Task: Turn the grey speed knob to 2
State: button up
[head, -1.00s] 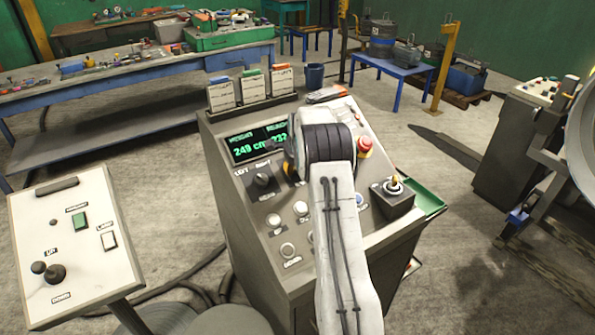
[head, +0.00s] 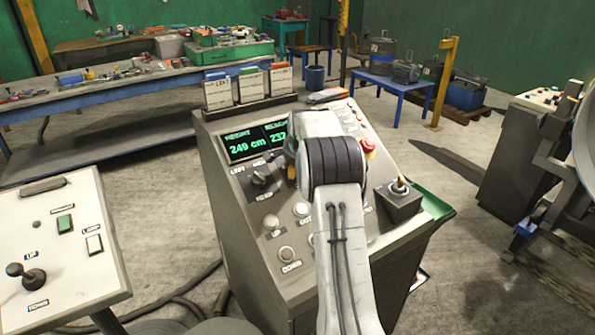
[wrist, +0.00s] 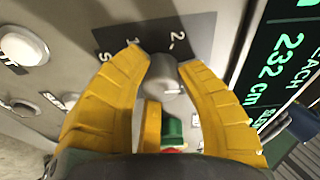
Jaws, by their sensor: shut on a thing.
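The grey speed knob (wrist: 165,76) stands on a dark scale plate (wrist: 193,28) in the wrist view. A "2" with a mark shows just above it and a "1" further left, partly by the left finger. My gripper (wrist: 161,58) has its two yellow fingers on either side of the knob, shut on it. I cannot clearly make out the knob's pointer. In the head view my arm hides the knob; only a bit of yellow finger (head: 291,173) shows beside my wrist.
The console (head: 235,205) carries a green-lettered display (head: 250,143), a black selector (head: 262,176), white buttons (head: 301,209), a red stop button (head: 369,148) and a joystick (head: 399,189). A second control panel (head: 70,255) stands at the left. Tables line the back.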

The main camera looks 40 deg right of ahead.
jog(key=shift+r, duration=0.1)
dwell(0.3)
jog(key=o, duration=0.9)
jog(key=shift+w+a, duration=0.1)
jog(key=v, duration=1.2)
